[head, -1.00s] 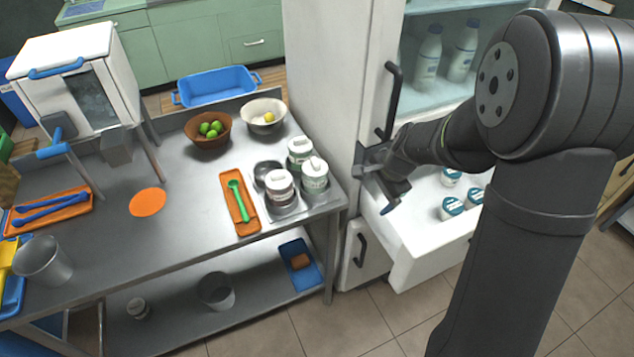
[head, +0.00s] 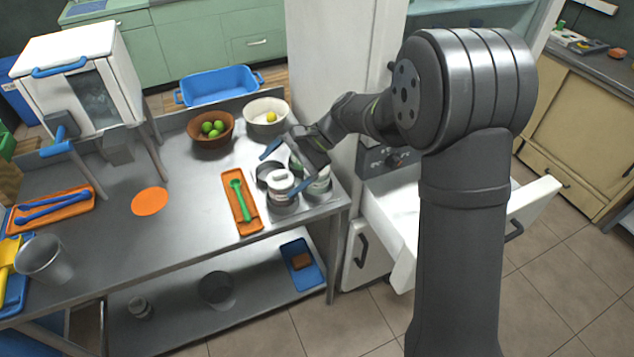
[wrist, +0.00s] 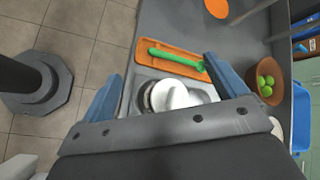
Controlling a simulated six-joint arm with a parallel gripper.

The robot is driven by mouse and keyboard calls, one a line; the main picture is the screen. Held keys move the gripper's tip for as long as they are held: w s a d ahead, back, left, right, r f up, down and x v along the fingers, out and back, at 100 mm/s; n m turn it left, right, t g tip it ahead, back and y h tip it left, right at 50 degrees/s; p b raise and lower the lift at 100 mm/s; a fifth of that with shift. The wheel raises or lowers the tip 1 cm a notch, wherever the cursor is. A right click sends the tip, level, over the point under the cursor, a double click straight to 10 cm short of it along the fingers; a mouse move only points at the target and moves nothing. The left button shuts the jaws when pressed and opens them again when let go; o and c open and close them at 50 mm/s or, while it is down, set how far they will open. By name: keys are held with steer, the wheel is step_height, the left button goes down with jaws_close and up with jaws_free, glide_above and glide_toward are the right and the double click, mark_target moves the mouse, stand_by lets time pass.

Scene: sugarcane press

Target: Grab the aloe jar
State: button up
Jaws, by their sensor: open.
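I cannot read the labels to tell which jar is the aloe one. My gripper (head: 285,168) is open above the jars, with blue fingertips spread and nothing seen held. In the wrist view, a white lid (wrist: 174,96) shows between the fingers of my gripper (wrist: 163,68), its lower part hidden by the gripper body.
An orange tray (head: 245,222) with a green spoon (head: 240,200) lies left of the jars. A brown bowl of limes (head: 209,141) and a pale bowl (head: 266,128) stand behind. The fridge drawer (head: 400,228) stands open at right. The table's middle is mostly clear.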

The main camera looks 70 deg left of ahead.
steer(key=w+n+t, duration=0.1)
steer(key=n, duration=0.1)
step_height(320, 180, up, 7)
steer(key=n+t+h, duration=0.2)
steer(key=n+t, duration=0.4)
steer(key=t, duration=0.3)
glide_above(317, 180)
steer(key=w+a, duration=0.1)
steer(key=a, duration=0.2)
steer(key=f, duration=1.7)
steer(key=shift+w+f, duration=0.1)
steer(key=shift+w, duration=0.1)
steer(key=c, duration=1.3)
